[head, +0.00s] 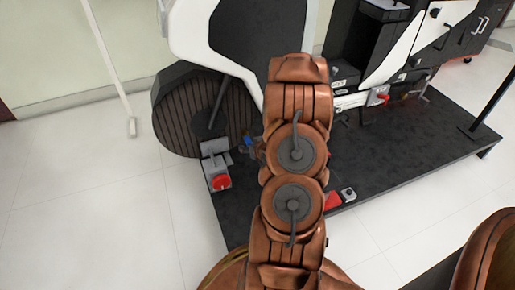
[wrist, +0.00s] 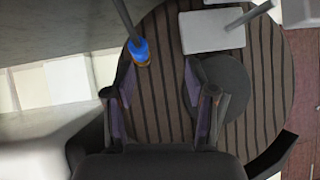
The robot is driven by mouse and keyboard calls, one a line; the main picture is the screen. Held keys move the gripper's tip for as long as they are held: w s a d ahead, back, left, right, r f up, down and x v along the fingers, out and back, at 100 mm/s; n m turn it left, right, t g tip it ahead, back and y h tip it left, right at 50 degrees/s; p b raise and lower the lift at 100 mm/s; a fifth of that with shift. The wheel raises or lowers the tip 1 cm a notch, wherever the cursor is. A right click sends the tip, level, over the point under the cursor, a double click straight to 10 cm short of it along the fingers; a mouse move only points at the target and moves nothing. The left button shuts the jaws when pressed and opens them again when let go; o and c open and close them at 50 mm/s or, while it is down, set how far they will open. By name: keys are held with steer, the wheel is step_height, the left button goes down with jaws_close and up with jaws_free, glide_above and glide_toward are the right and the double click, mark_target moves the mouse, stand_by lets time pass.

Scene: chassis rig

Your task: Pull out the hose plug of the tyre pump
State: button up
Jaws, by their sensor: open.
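In the wrist view a blue collar with a brass-coloured end, which looks like the hose plug (wrist: 139,50), sits on a grey-blue hose or rod (wrist: 124,17) running up to the top edge. My gripper (wrist: 160,66) is open and empty. Its left fingertip appears close to the plug; I cannot tell whether they touch. In the head view a small blue part (head: 248,140) shows just left of my arm, which hides my gripper. A grey box with a red round knob (head: 221,182), perhaps the tyre pump, stands on the dark platform; a pale grey box (wrist: 212,32) shows in the wrist view.
A large round striped disc (head: 180,105) stands at the platform's left end; it fills much of the wrist view (wrist: 265,85). White and black rig panels (head: 190,30) rise behind. A red part (head: 333,201) lies near the platform's front edge.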

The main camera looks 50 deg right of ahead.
mark_target(250, 142)
steer(key=w+d+f+t+b, duration=0.1)
steer(key=w+d, duration=0.1)
steer(key=w+d+f+m+t+h+b, duration=0.1)
steer(key=d+f, duration=0.1)
steer(key=shift+w+d+f+m+b, duration=0.25)
steer(key=shift+w+f+m+b, duration=0.05)
steer(key=shift+w, duration=0.1)
steer(key=shift+w+d+f, duration=0.2)
steer(key=shift+w+d, duration=0.1)
steer(key=shift+w, duration=0.35)
jaws_close()
stand_by(0.4)
steer(key=shift+s+a, duration=0.1)
steer(key=shift+s, duration=0.05)
